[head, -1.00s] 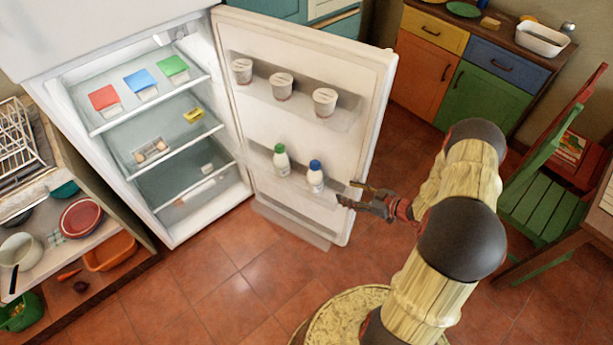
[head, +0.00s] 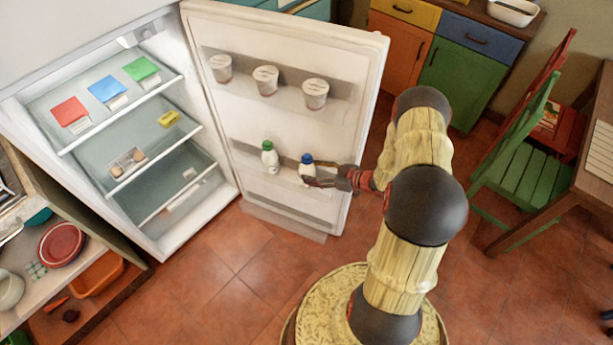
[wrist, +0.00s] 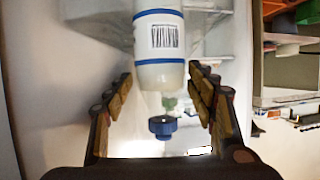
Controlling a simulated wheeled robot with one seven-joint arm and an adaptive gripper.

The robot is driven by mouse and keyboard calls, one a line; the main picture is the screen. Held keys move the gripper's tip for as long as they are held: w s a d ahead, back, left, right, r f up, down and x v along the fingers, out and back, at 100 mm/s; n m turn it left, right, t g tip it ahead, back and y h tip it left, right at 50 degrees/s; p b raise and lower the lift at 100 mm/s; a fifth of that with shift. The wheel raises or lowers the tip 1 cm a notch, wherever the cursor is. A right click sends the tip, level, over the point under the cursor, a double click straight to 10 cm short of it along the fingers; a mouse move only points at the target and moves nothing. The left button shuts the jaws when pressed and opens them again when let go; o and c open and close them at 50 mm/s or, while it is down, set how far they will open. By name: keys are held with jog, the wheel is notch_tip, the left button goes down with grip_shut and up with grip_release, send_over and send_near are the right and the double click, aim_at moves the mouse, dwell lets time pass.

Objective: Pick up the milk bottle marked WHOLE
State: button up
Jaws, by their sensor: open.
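Two white milk bottles stand upright on the lower shelf of the open fridge door, a green-capped bottle (head: 269,158) on the left and a blue-capped bottle (head: 306,168) to its right. The word WHOLE cannot be read on either. My gripper (head: 314,174) is open at the blue-capped bottle, reaching in from the right, with its fingers partly covering that bottle. In the wrist view the bottle (wrist: 160,74) appears upside down between the spread fingers (wrist: 160,82), showing a barcode label with blue bands; its blue cap (wrist: 163,126) is below. I cannot tell whether the fingers touch it.
The fridge door (head: 345,100) has several white tubs on its upper shelf (head: 290,99). The fridge interior holds coloured packets and an egg carton (head: 128,162). A green chair (head: 520,170) stands at the right. The tiled floor before the fridge is clear.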

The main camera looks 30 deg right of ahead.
jog(key=b+x, duration=0.1)
jog(key=x, duration=0.2)
jog(key=shift+w+a, duration=0.1)
jog(key=shift+a, duration=0.05)
jog(key=shift+c, duration=1.1)
jog(key=c, duration=1.2)
jog(key=shift+c, duration=0.2)
